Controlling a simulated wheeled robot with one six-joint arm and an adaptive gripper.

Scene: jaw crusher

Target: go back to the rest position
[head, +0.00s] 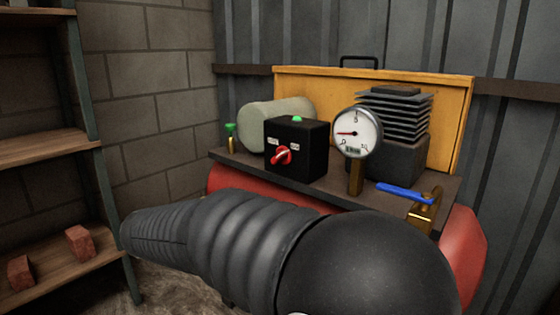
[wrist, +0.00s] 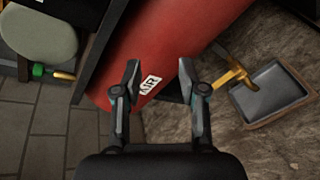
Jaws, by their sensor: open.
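My gripper (wrist: 160,82) is open and empty in the wrist view. In the head view my dark arm crosses the foreground and hides part of the red tank (head: 228,182); my gripper does not show there.
On the compressor's top plate (head: 235,160) stand a black switch box (head: 310,150) with a red knob, a gauge (head: 357,133) and a blue-handled valve (head: 405,193). Shelves (head: 50,150) with bricks stand left. A grey tray (wrist: 268,95) lies on the ground.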

